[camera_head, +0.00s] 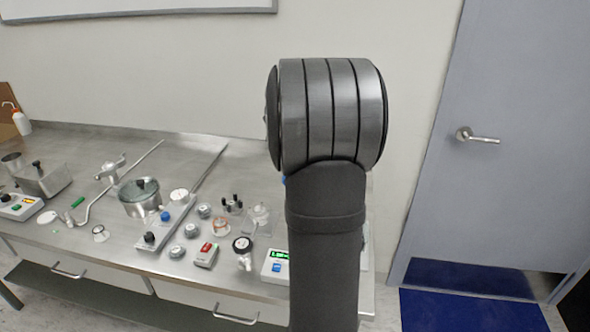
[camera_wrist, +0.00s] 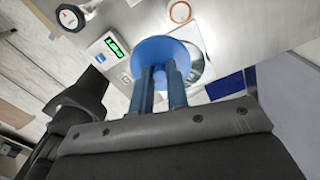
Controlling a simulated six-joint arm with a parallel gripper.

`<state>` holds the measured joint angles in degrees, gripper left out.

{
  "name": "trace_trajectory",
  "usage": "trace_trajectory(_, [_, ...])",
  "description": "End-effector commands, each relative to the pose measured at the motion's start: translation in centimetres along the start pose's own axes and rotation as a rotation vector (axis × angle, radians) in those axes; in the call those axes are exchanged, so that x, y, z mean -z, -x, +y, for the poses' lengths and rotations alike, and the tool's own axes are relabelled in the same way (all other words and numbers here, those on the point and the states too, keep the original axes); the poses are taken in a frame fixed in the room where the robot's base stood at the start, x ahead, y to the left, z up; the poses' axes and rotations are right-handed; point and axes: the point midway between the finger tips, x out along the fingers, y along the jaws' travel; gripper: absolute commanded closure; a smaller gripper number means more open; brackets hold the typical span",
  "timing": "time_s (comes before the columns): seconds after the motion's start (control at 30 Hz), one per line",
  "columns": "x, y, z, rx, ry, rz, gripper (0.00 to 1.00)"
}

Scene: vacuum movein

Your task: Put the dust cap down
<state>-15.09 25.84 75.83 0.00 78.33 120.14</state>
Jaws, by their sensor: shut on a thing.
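The dust cap (camera_wrist: 158,48), a round blue disc, shows in the wrist view at the tips of my gripper (camera_wrist: 163,72). The two blue fingers are shut on it. Part of the cap's near side is hidden by the fingers. Behind it is a shiny round metal surface (camera_wrist: 197,70); I cannot tell whether the cap touches it. In the head view my own arm hides the gripper and nearly all of the cap; only a small speck of blue shows at the arm's left edge.
A copper-coloured ring (camera_wrist: 180,12) lies near the cap. Small fittings crowd the bench front.

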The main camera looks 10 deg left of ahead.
Motion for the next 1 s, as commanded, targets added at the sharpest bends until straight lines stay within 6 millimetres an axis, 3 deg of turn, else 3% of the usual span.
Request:
trace_trajectory(0.17, [-0.1, -1.4, 0.6, -0.003, 0.001, 0.002, 1.00])
trace_trajectory(0.4, [-0.4, -7.0, 3.6, -0.004, 0.001, 0.002, 1.00])
trace_trajectory(0.53, [-0.3, -9.1, 4.7, -0.003, 0.000, 0.002, 1.00])
trace_trajectory(0.8, [-0.3, -14.2, 5.0, -0.004, -0.001, 0.002, 1.00])
trace_trajectory(1.0, [-0.3, -15.9, 4.9, -0.001, -0.001, 0.000, 1.00])
